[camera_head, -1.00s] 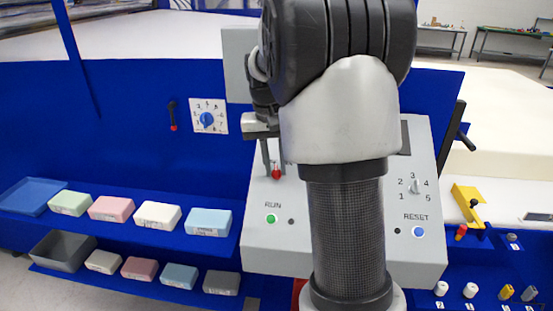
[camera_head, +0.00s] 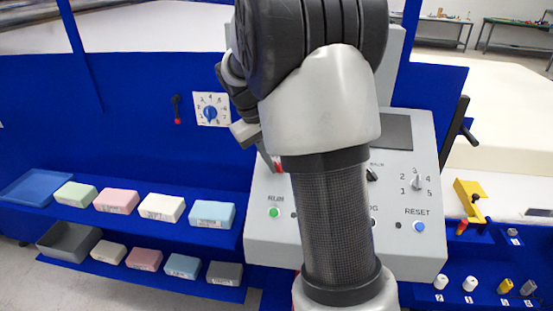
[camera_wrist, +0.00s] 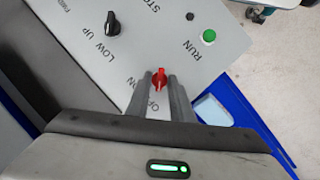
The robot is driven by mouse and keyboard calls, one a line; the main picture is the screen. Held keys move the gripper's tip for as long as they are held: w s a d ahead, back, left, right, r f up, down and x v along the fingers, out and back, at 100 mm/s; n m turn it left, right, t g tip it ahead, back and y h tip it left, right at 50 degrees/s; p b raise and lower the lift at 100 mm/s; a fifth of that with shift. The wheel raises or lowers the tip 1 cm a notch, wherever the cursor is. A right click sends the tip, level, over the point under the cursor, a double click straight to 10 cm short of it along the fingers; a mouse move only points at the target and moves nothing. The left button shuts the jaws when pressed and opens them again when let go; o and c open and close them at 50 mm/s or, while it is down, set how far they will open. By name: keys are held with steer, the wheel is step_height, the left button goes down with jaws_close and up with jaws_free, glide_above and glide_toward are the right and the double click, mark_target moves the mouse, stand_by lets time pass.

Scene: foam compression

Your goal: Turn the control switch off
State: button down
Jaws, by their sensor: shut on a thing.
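The red control switch (camera_wrist: 159,79) is a small knob on the sloped grey control panel (camera_wrist: 70,45). In the wrist view it sits between the two fingers of my gripper (camera_wrist: 160,82), which are shut on it. Lettering beside the switch is partly hidden by a finger, so I cannot read its setting for sure. In the head view my gripper (camera_head: 270,160) is tilted at the panel's upper left, and only a bit of red shows at its tips. My arm covers the middle of the panel.
A green RUN button (camera_head: 274,212), a blue RESET button (camera_head: 418,227), a numbered dial (camera_head: 416,183) and a black knob (camera_wrist: 112,24) are on the same panel. Coloured foam blocks (camera_head: 162,207) lie on shelves at left. A yellow bracket (camera_head: 468,196) stands at right.

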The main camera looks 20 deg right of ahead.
stand_by(0.3)
steer(key=c, duration=1.9)
jaws_free()
steer(key=v, duration=1.7)
steer(key=shift+r, duration=0.2)
steer(key=shift+w+a, duration=0.1)
steer(key=s+a+f+t+y, duration=0.1)
steer(key=s+a+f, duration=0.1)
steer(key=s, duration=0.6)
steer(key=s+a+f+t+y, duration=0.1)
steer(key=s+a+f+t, duration=0.1)
steer(key=s, duration=0.5)
steer(key=s+a+f+t+y, duration=0.2)
steer(key=s+a+f, duration=0.1)
steer(key=s, duration=0.5)
steer(key=shift+s+a+f, duration=0.3)
steer(key=shift+a+f, duration=0.1)
steer(key=shift+a, duration=0.25)
